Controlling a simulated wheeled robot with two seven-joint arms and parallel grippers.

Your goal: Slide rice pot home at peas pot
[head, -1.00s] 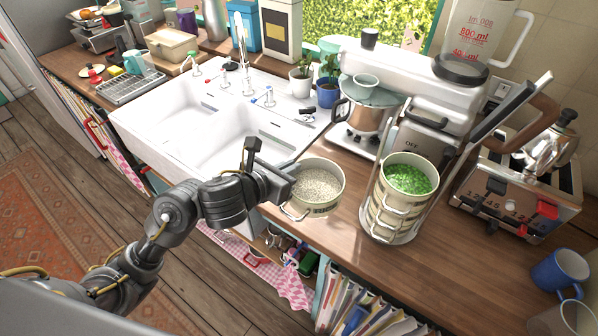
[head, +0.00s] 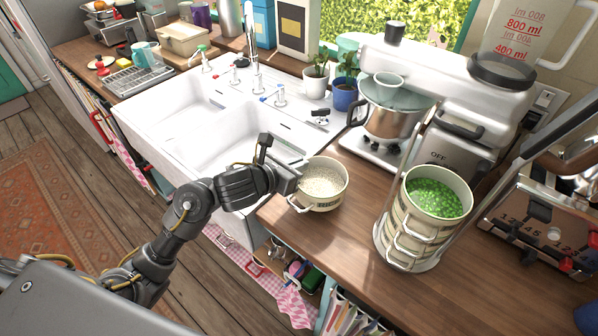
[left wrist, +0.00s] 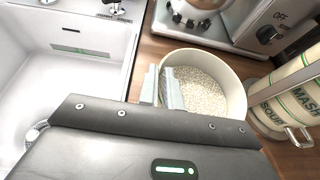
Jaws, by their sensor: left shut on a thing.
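The rice pot (head: 318,198), cream with a dark label band and white grains inside, is at the counter's front edge by the sink. My left gripper (head: 293,178) is shut on its left rim; the left wrist view shows the fingers (left wrist: 170,88) over the wall of the rice pot (left wrist: 232,82). Whether the pot's base touches the counter is hard to tell. The peas pot (head: 436,198), full of green peas, tops a stack of cream pots in a metal carrier (head: 384,232) to the right. Part of the stack shows in the left wrist view (left wrist: 290,95). My right gripper is not in view.
A white double sink (head: 225,130) lies left of the rice pot. A toaster (head: 535,225) is at right. Bare wood counter (head: 335,240) lies between rice pot and carrier.

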